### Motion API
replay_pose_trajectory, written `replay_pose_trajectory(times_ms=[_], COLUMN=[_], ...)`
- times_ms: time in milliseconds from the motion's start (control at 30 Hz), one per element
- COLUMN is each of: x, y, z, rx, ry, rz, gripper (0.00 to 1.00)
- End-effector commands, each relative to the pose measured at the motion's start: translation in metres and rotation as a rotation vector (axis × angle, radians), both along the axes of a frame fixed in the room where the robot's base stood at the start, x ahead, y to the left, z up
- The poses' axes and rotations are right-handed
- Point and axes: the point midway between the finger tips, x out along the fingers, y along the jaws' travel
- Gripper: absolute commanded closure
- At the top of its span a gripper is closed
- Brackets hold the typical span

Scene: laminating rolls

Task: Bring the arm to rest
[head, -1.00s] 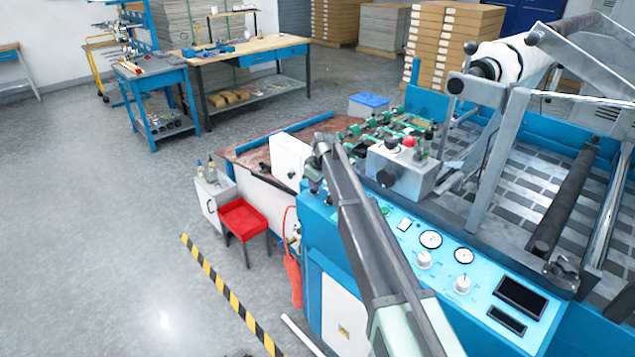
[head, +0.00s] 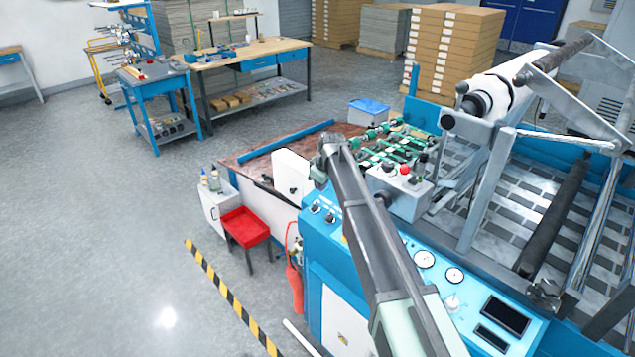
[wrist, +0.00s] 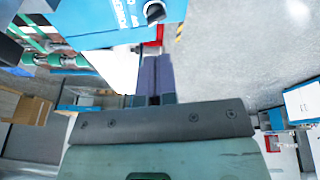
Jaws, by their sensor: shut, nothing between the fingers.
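My arm reaches up from the bottom of the head view, in front of the blue control panel (head: 425,262) of the laminating machine. Its far end is beside the white panel (head: 291,174) at the machine's corner; the fingers cannot be made out there. In the wrist view my gripper (wrist: 155,62) shows with its two dark fingers together, shut and empty. A blue machine part with a black knob (wrist: 155,12) is close beside the fingertips.
A roll on a shaft (head: 492,95) and metal frame bars stand at the right. A red stool (head: 245,226) and a small white cabinet (head: 215,203) stand left of the machine. A workbench (head: 245,55) is at the back. The floor at left is clear.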

Motion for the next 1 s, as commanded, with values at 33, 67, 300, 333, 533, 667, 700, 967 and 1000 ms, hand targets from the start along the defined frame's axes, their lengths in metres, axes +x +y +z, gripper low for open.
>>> replay_pose_trajectory(times_ms=[33,67,300,333,533,667,700,967,1000], x=[-0.001,-0.002,-0.002,-0.002,-0.046,-0.160,-0.198,-0.374,-0.385], y=[-0.001,-0.001,-0.002,-0.002,-0.013,-0.057,-0.073,-0.145,-0.150], z=[0.008,0.008,0.005,0.005,0.002,-0.009,-0.014,-0.034,-0.036], rx=[0.000,0.000,0.000,0.000,0.022,0.006,-0.002,-0.049,-0.049], ry=[0.000,0.000,0.000,0.000,0.095,0.200,0.226,0.306,0.305], rz=[0.000,0.000,0.000,0.000,-0.229,-0.518,-0.607,-0.925,-0.936], gripper=[1.00,1.00,1.00,1.00,1.00,1.00,1.00,1.00,1.00])
